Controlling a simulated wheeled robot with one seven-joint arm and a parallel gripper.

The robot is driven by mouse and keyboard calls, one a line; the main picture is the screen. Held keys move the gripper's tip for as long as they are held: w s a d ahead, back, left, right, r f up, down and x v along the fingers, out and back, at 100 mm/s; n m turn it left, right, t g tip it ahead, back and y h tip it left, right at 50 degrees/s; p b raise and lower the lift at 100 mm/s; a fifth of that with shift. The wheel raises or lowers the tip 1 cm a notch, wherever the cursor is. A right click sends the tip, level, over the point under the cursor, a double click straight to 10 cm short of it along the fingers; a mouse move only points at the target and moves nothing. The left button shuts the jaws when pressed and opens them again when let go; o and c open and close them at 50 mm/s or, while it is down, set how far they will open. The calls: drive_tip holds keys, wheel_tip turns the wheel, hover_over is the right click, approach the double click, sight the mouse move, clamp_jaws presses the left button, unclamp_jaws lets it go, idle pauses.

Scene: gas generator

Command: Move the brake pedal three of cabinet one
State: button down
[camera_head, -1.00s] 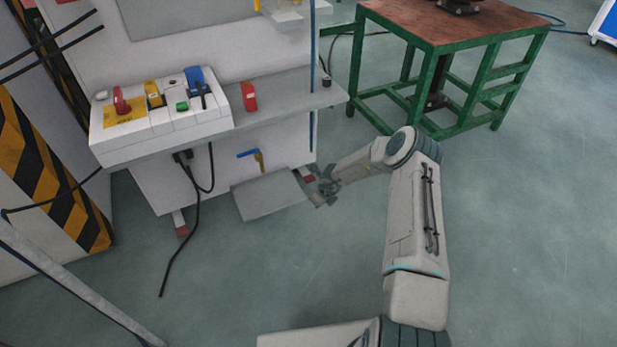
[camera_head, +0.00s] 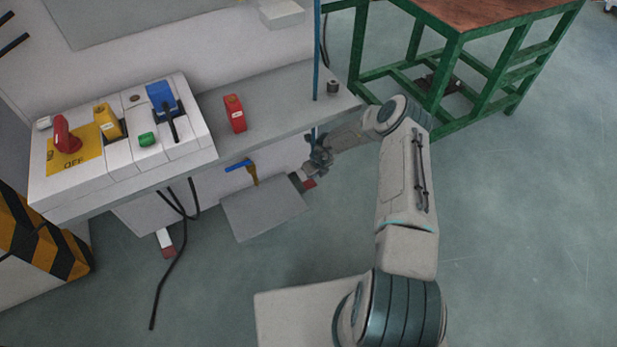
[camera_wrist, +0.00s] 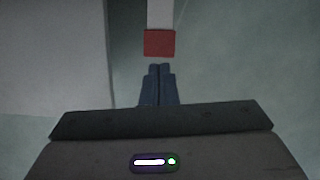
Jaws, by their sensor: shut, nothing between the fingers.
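A red pedal-like block (camera_head: 309,184) sits at the end of a short white leg low at the cabinet's right end. I cannot read a number on it. The same kind of red block shows in the wrist view (camera_wrist: 159,43), on a white strip just ahead of my fingertips. My gripper (camera_head: 318,163) is low beside the cabinet's right end, close to this block. In the wrist view my dark fingers (camera_wrist: 159,70) are together and empty, with a small gap to the block in the picture. Another red-tipped foot (camera_head: 168,252) is at the cabinet's left front.
The white cabinet (camera_head: 185,50) carries a grey shelf (camera_head: 275,105), a switch panel (camera_head: 110,145) and a red block (camera_head: 234,113). A grey plate (camera_head: 264,210) juts out below a blue-handled valve (camera_head: 240,165). A green-framed table (camera_head: 455,60) stands behind right. Floor (camera_head: 530,230) at right is clear.

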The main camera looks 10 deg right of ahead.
sight(312, 186)
drive_tip(key=shift+s, duration=0.1)
drive_tip(key=b+x, duration=0.4)
drive_tip(key=x, duration=0.2)
drive_tip(key=shift+b, duration=0.4)
drive_tip(key=shift+a+f+b, duration=0.1)
drive_tip(key=shift+f+b, duration=0.25)
drive_tip(key=shift+f, duration=0.1)
drive_tip(key=shift+f, duration=0.1)
wheel_tip(312, 186, down, 4)
drive_tip(key=b, duration=0.3)
drive_tip(key=shift+f+b, duration=0.2)
drive_tip(key=shift+b, duration=0.15)
drive_tip(key=shift+r, duration=0.1)
